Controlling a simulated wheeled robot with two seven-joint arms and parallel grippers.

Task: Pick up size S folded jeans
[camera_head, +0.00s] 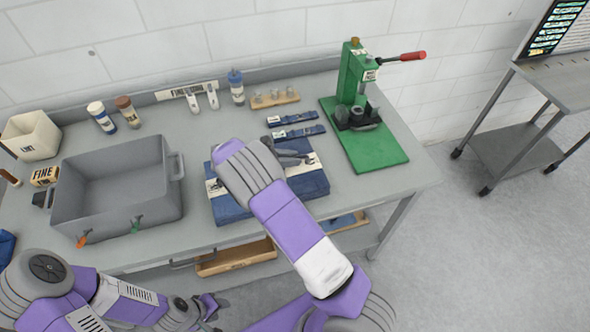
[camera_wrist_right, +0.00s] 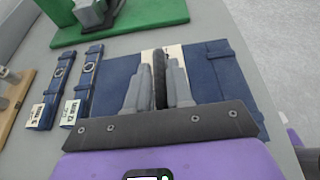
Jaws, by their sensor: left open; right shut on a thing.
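Blue folded jeans (camera_head: 318,183) with cream label bands lie on the grey table, partly hidden by my right arm. I cannot read a size on them. In the right wrist view the jeans (camera_wrist_right: 215,80) have a cream band (camera_wrist_right: 173,53) across the middle. My right gripper (camera_head: 300,156) is over their right part. In the wrist view its two fingers (camera_wrist_right: 159,85) are closed around a thin dark upright piece (camera_wrist_right: 160,68) at the band; I cannot tell whether this is part of the jeans. My left gripper (camera_head: 211,304) is open and empty, low in front of the table.
A grey bin (camera_head: 118,205) stands on the left of the table (camera_head: 195,238). A green press (camera_head: 365,135) with a red-tipped lever stands at the right. Two labelled blue strips (camera_head: 298,132) lie behind the jeans. Bottles and a white box (camera_head: 32,135) stand at the back left.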

